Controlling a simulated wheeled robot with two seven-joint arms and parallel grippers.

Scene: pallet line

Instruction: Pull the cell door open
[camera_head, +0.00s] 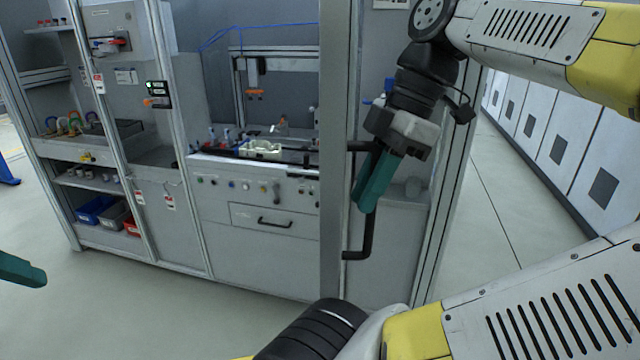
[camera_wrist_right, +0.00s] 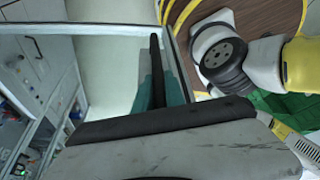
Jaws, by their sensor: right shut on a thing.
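The cell door shows in the head view as an upright aluminium post (camera_head: 334,200) with a black bar handle (camera_head: 362,240) on its right side. My right gripper (camera_head: 376,182), with teal fingers, is shut on the upright bar of the handle. In the right wrist view the black handle (camera_wrist_right: 157,65) runs between the two teal fingers (camera_wrist_right: 157,92). The post hides part of the cell behind it. Only a teal fingertip of my left gripper (camera_head: 22,270) shows at the left edge, away from the door; its opening cannot be judged.
Inside the cell is a workbench (camera_head: 262,217) with buttons and a drawer. Shelves with coloured bins (camera_head: 95,210) stand at the left. Grey cabinets (camera_head: 560,140) line the right side. The floor (camera_head: 175,310) before the cell is clear.

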